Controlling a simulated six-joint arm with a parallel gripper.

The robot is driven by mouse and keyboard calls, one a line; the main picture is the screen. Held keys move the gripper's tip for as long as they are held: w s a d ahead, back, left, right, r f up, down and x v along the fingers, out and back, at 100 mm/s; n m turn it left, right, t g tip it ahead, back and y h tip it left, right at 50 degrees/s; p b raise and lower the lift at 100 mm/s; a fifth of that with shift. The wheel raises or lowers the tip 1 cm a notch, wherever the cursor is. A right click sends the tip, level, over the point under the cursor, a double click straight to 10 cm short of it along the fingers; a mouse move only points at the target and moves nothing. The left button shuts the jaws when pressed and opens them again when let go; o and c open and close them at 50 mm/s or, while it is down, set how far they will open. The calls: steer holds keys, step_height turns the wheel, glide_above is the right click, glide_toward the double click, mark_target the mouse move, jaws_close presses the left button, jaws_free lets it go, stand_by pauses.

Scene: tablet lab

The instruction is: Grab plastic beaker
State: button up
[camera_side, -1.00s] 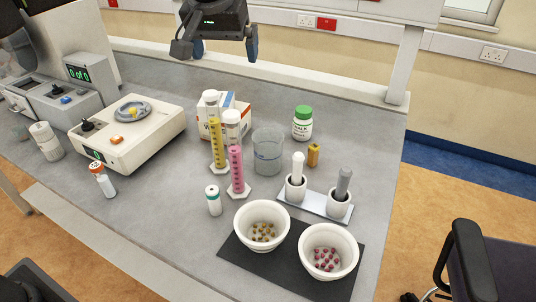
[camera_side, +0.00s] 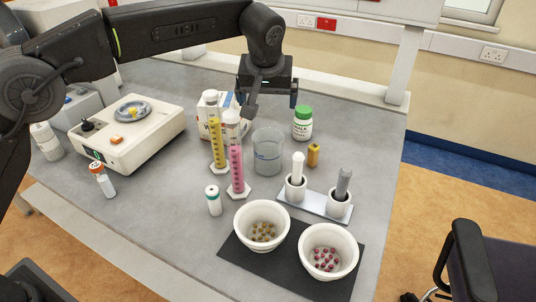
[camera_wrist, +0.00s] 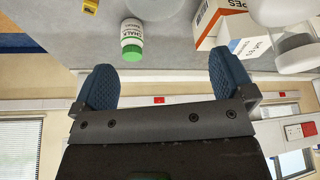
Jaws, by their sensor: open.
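The plastic beaker (camera_side: 268,152) is clear and stands upright on the grey bench in the side view, with graduation marks on its wall. My gripper (camera_side: 271,106) is open and empty, above and behind the beaker, apart from it. In the wrist view the two blue fingers of my gripper (camera_wrist: 158,85) are spread wide with nothing between them.
A green-capped chalk bottle (camera_side: 303,124) stands right of the beaker; it also shows in the wrist view (camera_wrist: 132,38). A pink cylinder (camera_side: 237,170) and yellow cylinder (camera_side: 217,143) stand left.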

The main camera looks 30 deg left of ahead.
glide_toward(268, 141)
steer(key=shift+s+d+f, duration=0.15)
steer(key=shift+s+f, duration=0.05)
steer(key=shift+f, duration=0.4)
steer(key=shift+s+d+f, duration=0.1)
steer(key=shift+s+f, duration=0.05)
steer(key=shift+f, duration=0.45)
steer(key=x, duration=0.4)
steer(key=shift+s+d+f, duration=0.1)
steer(key=shift+s+f, duration=0.1)
steer(key=shift+c, duration=0.4)
steer(key=c, duration=0.7)
